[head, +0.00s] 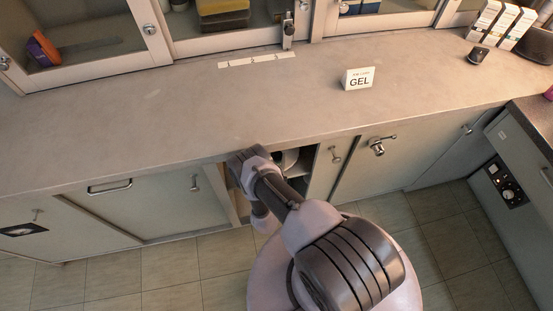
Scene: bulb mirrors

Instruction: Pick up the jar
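My arm reaches down to the open lower cabinet (322,166) under the counter. My gripper is not visible; the arm and the counter edge hide that area. A small pale rounded shape (290,158) shows in the dark cabinet opening, just behind my arm. I cannot tell whether it is the jar. No other jar can be made out clearly.
The long counter (150,125) is mostly clear, with a white GEL box (358,79) on it. A small dark object (478,55) and several cartons (500,25) stand at the right. Closed cabinet doors (165,205) flank the opening.

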